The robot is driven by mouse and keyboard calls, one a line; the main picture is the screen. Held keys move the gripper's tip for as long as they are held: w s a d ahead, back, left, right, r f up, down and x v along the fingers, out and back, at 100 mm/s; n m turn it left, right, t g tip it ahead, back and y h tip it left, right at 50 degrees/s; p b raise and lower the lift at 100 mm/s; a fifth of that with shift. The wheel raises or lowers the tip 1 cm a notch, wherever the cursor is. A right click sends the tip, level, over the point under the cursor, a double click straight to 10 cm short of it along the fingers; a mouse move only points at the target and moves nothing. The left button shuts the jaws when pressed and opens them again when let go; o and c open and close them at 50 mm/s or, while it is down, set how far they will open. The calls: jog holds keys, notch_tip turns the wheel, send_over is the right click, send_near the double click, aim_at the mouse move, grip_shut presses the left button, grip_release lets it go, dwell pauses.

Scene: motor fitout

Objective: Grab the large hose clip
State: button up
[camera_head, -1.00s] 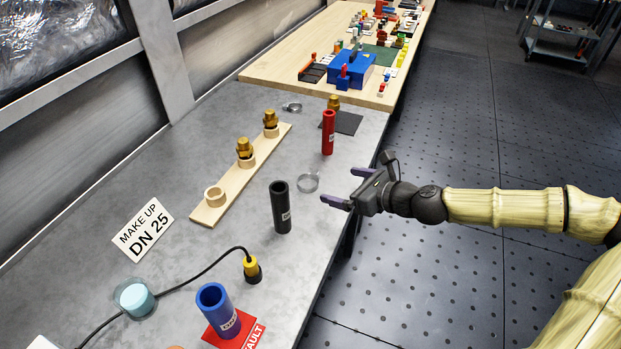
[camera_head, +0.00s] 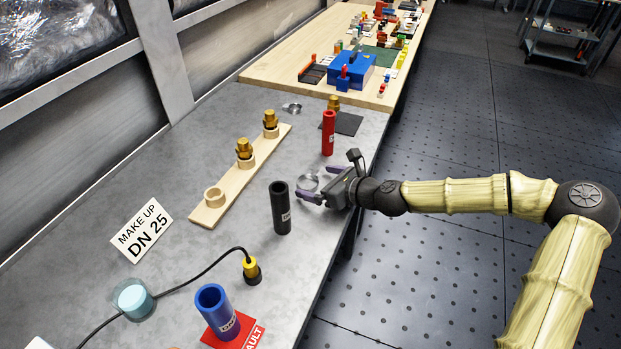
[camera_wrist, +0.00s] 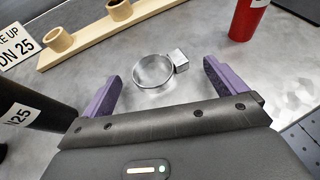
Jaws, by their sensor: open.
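The large hose clip is a silver metal ring (camera_wrist: 153,72) with a small screw housing. It lies on the grey bench, and part of it shows in the head view (camera_head: 308,182) beside the black hose. A smaller-looking silver clip (camera_head: 292,107) lies farther back on the bench. My gripper (camera_head: 319,182) is open and empty, its purple fingers pointing at the large clip. In the wrist view my gripper (camera_wrist: 160,84) has the ring ahead of and between its spread fingertips, with visible gaps on both sides.
A black hose (camera_head: 281,208) stands close to the left finger, and a red hose (camera_head: 328,133) stands behind. A wooden rack (camera_head: 228,190) with brass fittings lies left. A blue hose (camera_head: 216,308) stands nearer on a red card. Bench surface between them is clear.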

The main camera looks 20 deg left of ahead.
jog(key=shift+x, duration=0.85)
jog(key=c, duration=1.1)
jog(key=shift+o, duration=0.2)
notch_tip(320, 180, up, 10)
jog(key=p, duration=0.1)
